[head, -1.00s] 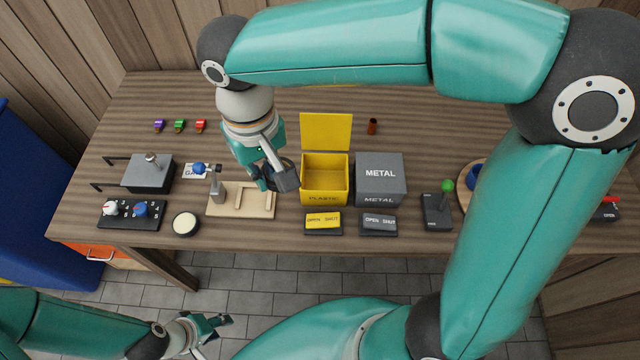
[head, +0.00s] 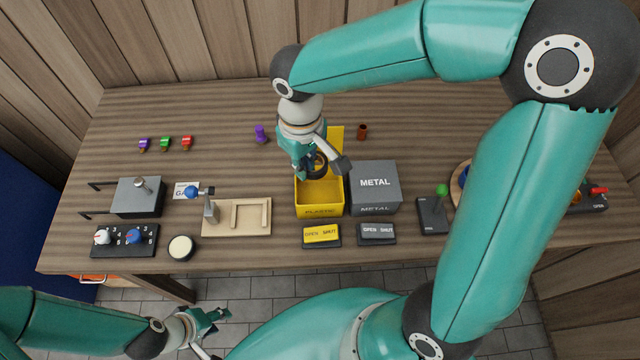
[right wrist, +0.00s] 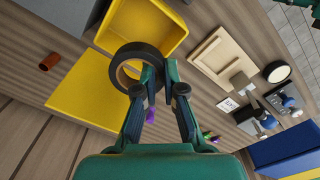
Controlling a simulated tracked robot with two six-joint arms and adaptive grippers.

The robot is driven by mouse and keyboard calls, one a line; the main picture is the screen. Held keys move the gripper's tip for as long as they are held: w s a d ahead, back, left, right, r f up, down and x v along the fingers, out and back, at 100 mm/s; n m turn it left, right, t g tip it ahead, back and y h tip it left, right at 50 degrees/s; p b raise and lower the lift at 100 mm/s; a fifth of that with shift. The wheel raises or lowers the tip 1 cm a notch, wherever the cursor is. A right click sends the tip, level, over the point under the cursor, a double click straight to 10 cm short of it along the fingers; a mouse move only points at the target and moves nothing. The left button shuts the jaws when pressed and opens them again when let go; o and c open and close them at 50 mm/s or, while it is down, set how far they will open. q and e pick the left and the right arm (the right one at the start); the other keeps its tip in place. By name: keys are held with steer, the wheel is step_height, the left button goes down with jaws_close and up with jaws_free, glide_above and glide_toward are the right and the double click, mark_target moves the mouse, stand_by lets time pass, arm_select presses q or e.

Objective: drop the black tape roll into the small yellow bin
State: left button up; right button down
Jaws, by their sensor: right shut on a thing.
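The black tape roll (right wrist: 124,64) is held at its edge between the fingertips of my right gripper (right wrist: 150,84) in the right wrist view. In the head view my right gripper (head: 322,162) and the tape roll (head: 317,166) are over the back part of the small yellow bin (head: 320,211). The bin's lid (head: 336,134) stands open behind it, and the bin also shows in the right wrist view (right wrist: 180,38). The roll appears above the bin. My left gripper (head: 218,322) is low at the front, away from the bench; its opening is unclear.
A closed grey METAL bin (head: 375,184) stands right beside the yellow bin. Yellow (head: 321,234) and grey (head: 377,232) OPEN/SHUT switches sit in front. A wooden tray (head: 237,230) lies left, and a purple object (head: 260,133) and brown cup (head: 362,131) stand behind.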

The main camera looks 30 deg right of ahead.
steer(key=shift+m, duration=0.4)
steer(key=d+f+b, duration=0.1)
steer(key=f, duration=0.1)
steer(key=f+b, duration=0.2)
steer(key=d+f+b, duration=0.1)
steer(key=f, duration=0.1)
steer(key=shift+s+d+f+b, duration=0.15)
steer(key=shift+d+f+b, duration=0.1)
steer(key=shift+d+b, duration=0.1)
steer(key=c, duration=1.2)
jaws_free()
steer(key=shift+r, duration=0.15)
step_height(320, 180, up, 12)
